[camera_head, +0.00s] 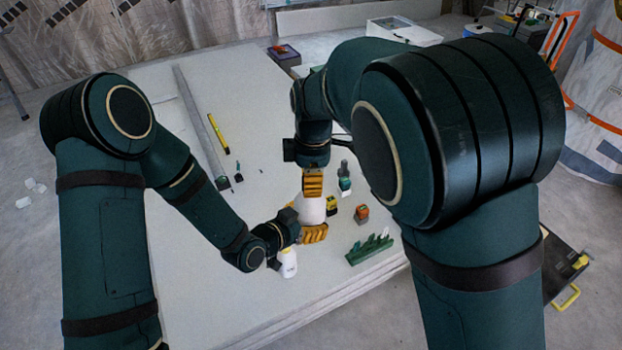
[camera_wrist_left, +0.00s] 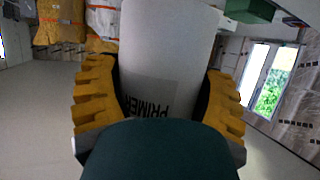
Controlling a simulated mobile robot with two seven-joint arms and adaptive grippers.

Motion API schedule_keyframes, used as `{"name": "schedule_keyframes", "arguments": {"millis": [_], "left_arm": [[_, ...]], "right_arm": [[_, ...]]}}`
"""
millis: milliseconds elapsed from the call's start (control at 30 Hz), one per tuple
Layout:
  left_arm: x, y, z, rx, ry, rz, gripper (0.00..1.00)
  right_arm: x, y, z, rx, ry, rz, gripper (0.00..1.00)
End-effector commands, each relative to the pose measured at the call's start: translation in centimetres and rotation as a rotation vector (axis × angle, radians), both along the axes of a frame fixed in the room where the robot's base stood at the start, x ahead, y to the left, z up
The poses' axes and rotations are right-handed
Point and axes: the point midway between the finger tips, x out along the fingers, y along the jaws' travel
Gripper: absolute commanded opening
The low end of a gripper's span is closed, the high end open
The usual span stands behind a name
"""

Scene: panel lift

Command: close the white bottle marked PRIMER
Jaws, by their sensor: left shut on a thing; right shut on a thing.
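A white bottle (camera_head: 312,210) stands over the right part of the pale panel. In the left wrist view its white body (camera_wrist_left: 165,50) carries the word PRIMER, upside down. My left gripper (camera_head: 314,234) is shut on the bottle; its yellow fingers (camera_wrist_left: 158,98) flank the body on both sides. My right gripper (camera_head: 313,186) is at the bottle's upper end, with its yellow fingers shut. What it holds is hidden by the fingers. The bottle's mouth and any cap are hidden too, so I cannot tell whether a cap touches the bottle.
Another white bottle (camera_head: 288,264) is beside my left wrist. A green-capped bottle (camera_head: 345,178), a yellow tape measure (camera_head: 331,206), an orange-and-green item (camera_head: 361,214) and a green rack (camera_head: 370,249) are close on the right.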

Motion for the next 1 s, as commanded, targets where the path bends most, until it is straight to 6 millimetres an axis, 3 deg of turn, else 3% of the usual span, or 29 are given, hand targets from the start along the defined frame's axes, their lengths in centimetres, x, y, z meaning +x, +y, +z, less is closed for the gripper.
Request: {"name": "schedule_keyframes", "arguments": {"millis": [167, 267, 1000], "left_arm": [[0.04, -0.04, 0.11, -0.001, -0.003, 0.000, 0.00], [0.04, -0.04, 0.11, -0.001, -0.003, 0.000, 0.00], [0.03, -0.05, 0.11, -0.001, -0.003, 0.000, 0.00]], "right_arm": [[0.01, -0.01, 0.02, -0.001, 0.001, -0.049, 0.00], [0.03, -0.03, 0.03, -0.004, 0.004, -0.168, 0.00], [0.04, 0.05, -0.07, -0.035, 0.044, -1.498, 0.00]]}}
